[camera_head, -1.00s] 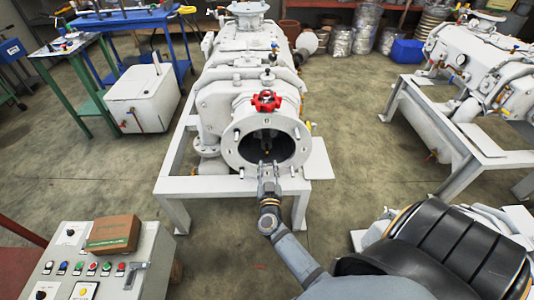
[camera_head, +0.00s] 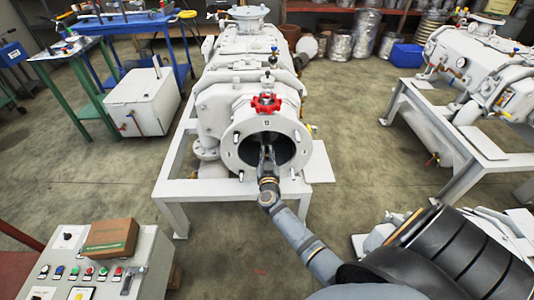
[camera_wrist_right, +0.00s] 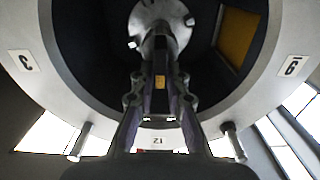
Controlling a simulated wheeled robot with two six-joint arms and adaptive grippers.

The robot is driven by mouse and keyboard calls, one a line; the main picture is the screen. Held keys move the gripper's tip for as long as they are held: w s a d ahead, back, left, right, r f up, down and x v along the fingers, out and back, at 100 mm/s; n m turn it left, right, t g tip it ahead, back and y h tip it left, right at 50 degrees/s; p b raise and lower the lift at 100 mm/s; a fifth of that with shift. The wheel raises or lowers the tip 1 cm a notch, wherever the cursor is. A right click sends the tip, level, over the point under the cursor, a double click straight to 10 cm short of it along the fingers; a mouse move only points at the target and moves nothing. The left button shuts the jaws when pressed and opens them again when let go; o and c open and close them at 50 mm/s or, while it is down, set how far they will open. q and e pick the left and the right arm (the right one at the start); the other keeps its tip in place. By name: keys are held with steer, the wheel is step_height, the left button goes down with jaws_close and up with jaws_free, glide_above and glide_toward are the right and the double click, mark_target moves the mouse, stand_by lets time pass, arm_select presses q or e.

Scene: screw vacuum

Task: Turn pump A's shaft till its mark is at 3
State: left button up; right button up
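Pump A (camera_head: 235,90) is the white machine in the middle of the head view, with a round open end flange (camera_head: 232,158). In the right wrist view the flange shows labels 3 (camera_wrist_right: 24,61) at left, 9 (camera_wrist_right: 291,66) at right and 12 (camera_wrist_right: 157,141), upside down, at the bottom. Inside the bore is a pale round hub (camera_wrist_right: 155,22) with a dark shaft end. A small yellow mark (camera_wrist_right: 160,82) shows between my fingers, toward the 12. My right gripper (camera_head: 267,155) reaches into the bore, its fingers on both sides of the shaft; contact is unclear. My left gripper is out of view.
A red handwheel (camera_head: 266,103) sits just above the flange. Studs (camera_wrist_right: 80,140) stick out around its face. A control panel (camera_head: 75,265) with a cardboard box (camera_head: 111,238) stands at front left. Another pump (camera_head: 480,75) is at right, with open floor between.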

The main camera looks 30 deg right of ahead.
jaws_close()
steer(key=shift+m, duration=0.3)
steer(key=m, duration=0.1)
steer(key=m+p, duration=0.1)
steer(key=shift+s+d+m+p, duration=0.15)
steer(key=shift+d+m+p, duration=0.05)
steer(key=shift+m+p, duration=0.1)
steer(key=m, duration=0.5)
steer(key=f+m, duration=0.1)
steer(key=m, duration=0.3)
steer(key=d+f+m+b, duration=0.1)
steer(key=m, duration=0.4)
steer(key=shift+s+m, duration=0.3)
steer(key=shift+s, duration=0.05)
